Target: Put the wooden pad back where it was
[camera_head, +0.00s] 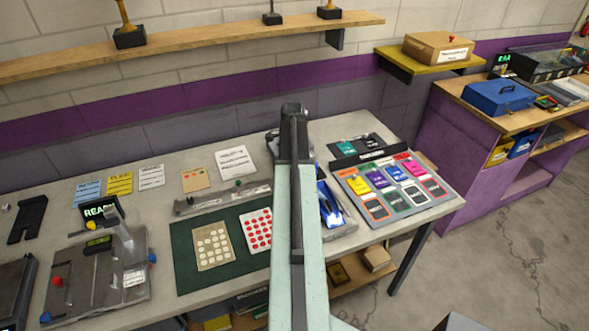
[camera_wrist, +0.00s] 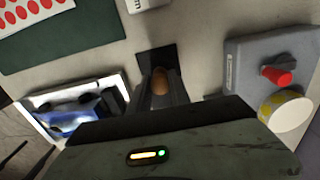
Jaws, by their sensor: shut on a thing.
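In the wrist view my gripper (camera_wrist: 160,92) points down at the grey worktop, its dark fingers close together. A small rounded brown wooden piece (camera_wrist: 160,80) sits between them, and the jaws are shut on it. It looks like the wooden pad, but most of it is hidden by the fingers. A dark square patch (camera_wrist: 155,60) lies on the worktop just beyond the fingertips; I cannot tell whether the piece touches it. In the head view my own arm hides the gripper and the pad.
A blue car (camera_wrist: 70,118) in a pale tray lies left of my gripper. A grey block (camera_wrist: 248,62) with a red knob (camera_wrist: 277,76) and a yellow-and-white cylinder (camera_wrist: 285,110) are close on the right. A green mat (camera_head: 190,262) with dotted cards lies left of my arm.

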